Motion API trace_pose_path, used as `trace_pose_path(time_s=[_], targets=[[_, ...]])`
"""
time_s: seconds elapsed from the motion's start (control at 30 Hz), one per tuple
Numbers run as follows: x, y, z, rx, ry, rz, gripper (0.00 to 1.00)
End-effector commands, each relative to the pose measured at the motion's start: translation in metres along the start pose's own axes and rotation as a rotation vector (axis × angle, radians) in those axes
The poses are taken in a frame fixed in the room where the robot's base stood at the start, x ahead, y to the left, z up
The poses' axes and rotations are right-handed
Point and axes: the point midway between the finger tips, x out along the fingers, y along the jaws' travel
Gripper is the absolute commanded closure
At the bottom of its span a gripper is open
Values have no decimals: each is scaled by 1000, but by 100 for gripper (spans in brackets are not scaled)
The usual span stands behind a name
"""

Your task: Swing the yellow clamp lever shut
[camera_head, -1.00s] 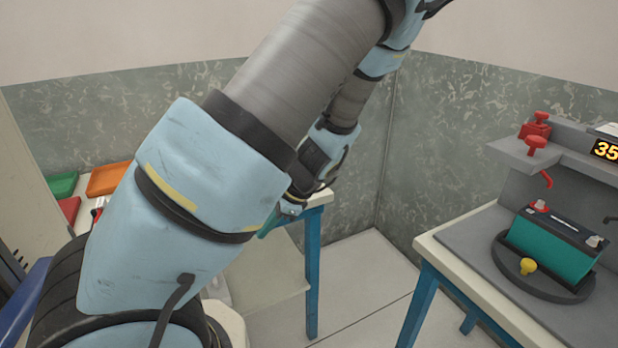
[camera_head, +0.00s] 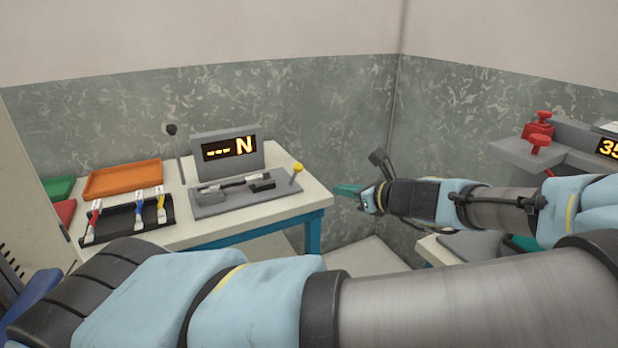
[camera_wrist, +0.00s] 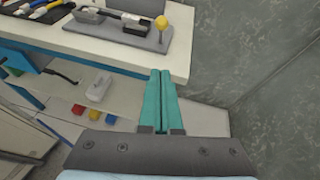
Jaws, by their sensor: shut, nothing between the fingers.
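The yellow clamp lever (camera_head: 297,171) stands up at the right end of a grey test fixture (camera_head: 252,202) on the left table. Its yellow knob also shows in the wrist view (camera_wrist: 161,22), near the table's right edge. My gripper (camera_head: 340,189) is just off the right edge of that table, to the right of the lever and apart from it. Its teal fingers (camera_wrist: 161,72) are together, with nothing between them. A dark cable piece (camera_head: 236,182) lies along the fixture, left of the lever.
A display (camera_head: 229,149) reading "--- N" stands behind the fixture. A black rack (camera_head: 127,217) with several coloured cables and an orange tray (camera_head: 124,179) are to the left. In the wrist view, coloured blocks (camera_wrist: 78,110) lie on a lower shelf. A second table with red-knobbed equipment (camera_head: 537,143) stands right.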

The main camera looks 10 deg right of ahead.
Motion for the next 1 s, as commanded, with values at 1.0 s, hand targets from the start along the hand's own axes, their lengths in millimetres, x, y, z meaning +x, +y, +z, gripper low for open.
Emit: trace_pose_path(time_s=[1.0], targets=[[111, 1, 14, -2, 1, 4, 100]])
